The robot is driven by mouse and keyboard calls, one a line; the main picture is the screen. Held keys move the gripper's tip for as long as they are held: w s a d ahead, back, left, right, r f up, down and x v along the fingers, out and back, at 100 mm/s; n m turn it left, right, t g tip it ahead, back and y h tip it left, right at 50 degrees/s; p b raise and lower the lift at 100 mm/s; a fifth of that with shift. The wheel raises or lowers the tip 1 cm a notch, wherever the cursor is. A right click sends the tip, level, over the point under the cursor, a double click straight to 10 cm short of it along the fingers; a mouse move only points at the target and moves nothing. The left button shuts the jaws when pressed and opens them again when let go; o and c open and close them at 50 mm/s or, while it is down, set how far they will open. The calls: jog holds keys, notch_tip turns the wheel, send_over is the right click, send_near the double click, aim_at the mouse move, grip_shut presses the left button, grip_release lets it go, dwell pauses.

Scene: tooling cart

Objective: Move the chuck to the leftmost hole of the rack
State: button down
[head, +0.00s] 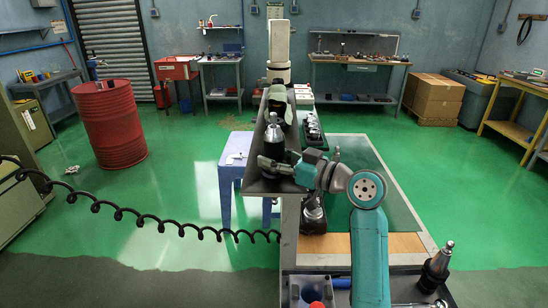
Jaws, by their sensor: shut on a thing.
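My gripper (272,163) is at the near end of a long dark shelf (256,186), reached from the right by my teal arm. It is shut on a dark chuck (273,138) with a paler top, which stands about upright at the fingers. The fingers partly hide its lower end, so I cannot tell whether it touches the shelf. A dark rack (313,145) with several similar pieces lies just right of the shelf. Another chuck-like piece (313,214) stands below my gripper, near the table edge. The rack's holes are too small to make out.
A dark tool holder (436,268) stands upright at the bottom right, and a grey box (296,294) with bottles is at the bottom. A pale blue stool (228,180) is left of the shelf. A red drum (108,125) stands farther left. A black coiled cable (140,220) crosses the left side.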

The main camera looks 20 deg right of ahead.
jog(key=shift+r, duration=0.1)
jog(key=shift+c, duration=2.1)
grip_release()
jog(key=shift+f, duration=0.2)
jog(key=v, duration=1.2)
jog(key=shift+r, duration=0.1)
